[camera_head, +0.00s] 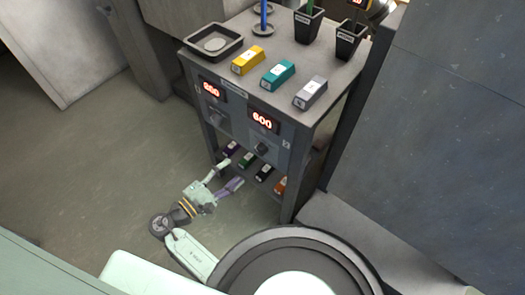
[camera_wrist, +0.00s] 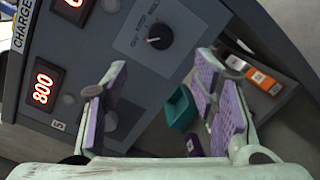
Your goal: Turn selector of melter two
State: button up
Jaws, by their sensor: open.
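A dark workbench front panel (camera_head: 240,124) carries two melters side by side, each with a red display and a knob. The right-hand display (camera_head: 262,121) reads 600. The right-hand selector knob (camera_head: 262,149) is below it and appears in the wrist view (camera_wrist: 158,38) on a marked plate, with a light pointer line. I take this as melter two; the number tag is too small to read. My gripper (camera_head: 231,174) is open and empty, in front of the bench below the panel. In the wrist view its purple-padded fingers (camera_wrist: 162,70) stand apart, short of the knob.
The left display (camera_wrist: 43,85) reads 800; its knob (camera_head: 217,117) is below it. Colored bars, including an orange one (camera_wrist: 262,80) and a green one (camera_wrist: 180,108), lie on the lower shelf near my fingers. A tray (camera_head: 213,42), several bars and dark pots occupy the top.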

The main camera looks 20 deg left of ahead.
aim_at(258, 152)
jog(key=p+x, duration=0.2)
jog(key=x, duration=0.8)
jog(key=shift+w+d+r+p, duration=0.1)
jog(key=shift+w+d+p, duration=0.1)
jog(key=shift+d+p, duration=0.2)
jog(key=shift+c, duration=0.2)
jog(key=c, duration=1.1)
